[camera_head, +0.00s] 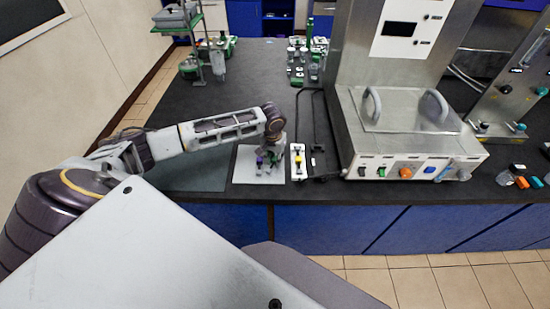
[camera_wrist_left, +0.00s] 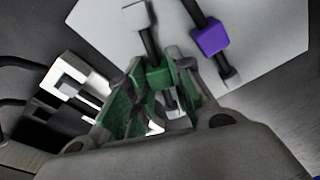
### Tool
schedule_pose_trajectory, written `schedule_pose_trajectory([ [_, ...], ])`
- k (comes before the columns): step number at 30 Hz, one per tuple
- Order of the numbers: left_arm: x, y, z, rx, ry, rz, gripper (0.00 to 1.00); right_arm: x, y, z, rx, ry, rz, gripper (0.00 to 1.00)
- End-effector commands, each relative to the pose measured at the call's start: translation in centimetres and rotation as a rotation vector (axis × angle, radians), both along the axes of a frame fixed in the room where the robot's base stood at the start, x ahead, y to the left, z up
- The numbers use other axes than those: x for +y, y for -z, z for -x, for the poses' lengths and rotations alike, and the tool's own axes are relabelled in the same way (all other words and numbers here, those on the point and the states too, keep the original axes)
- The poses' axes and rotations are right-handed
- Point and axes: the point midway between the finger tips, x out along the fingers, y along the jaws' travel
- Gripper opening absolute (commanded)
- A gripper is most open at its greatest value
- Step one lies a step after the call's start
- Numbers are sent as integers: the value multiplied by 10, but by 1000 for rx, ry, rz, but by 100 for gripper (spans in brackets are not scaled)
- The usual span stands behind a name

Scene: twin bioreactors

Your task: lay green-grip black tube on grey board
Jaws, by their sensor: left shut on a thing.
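The light grey board (camera_head: 242,172) lies flat on the dark bench, and its surface also shows in the left wrist view (camera_wrist_left: 105,25). My left gripper (camera_head: 270,160) is over the board's right part. In the left wrist view its green fingers are shut on the green-grip black tube (camera_wrist_left: 154,76), with the black shaft pointing out over the board. I cannot tell whether the tube touches the board. A second black tube with a purple grip (camera_wrist_left: 210,39) lies on the board beside it. My right gripper is not in view.
A white holder with a yellow part (camera_head: 298,158) stands right of the board, then a black frame and the steel bioreactor (camera_head: 400,110). Several vials (camera_head: 298,70) stand at the back. A darker mat (camera_head: 205,172) lies left of the board.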

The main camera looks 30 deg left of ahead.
Motion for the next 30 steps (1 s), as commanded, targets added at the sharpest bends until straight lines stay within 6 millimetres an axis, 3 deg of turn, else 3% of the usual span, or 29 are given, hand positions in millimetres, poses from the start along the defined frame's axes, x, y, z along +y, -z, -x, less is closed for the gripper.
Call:
schedule_pose_trajectory([
  [14, -1, 5, 0, 0, 1, 1, 4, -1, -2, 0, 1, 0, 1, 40],
  [15, -1, 5, 0, -1, 1, 1, 26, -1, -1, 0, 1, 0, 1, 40],
  [19, 0, 5, 0, -1, 1, 1, 43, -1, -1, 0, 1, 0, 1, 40],
  [30, 0, 4, 0, -1, 1, 0, 44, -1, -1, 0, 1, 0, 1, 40],
])
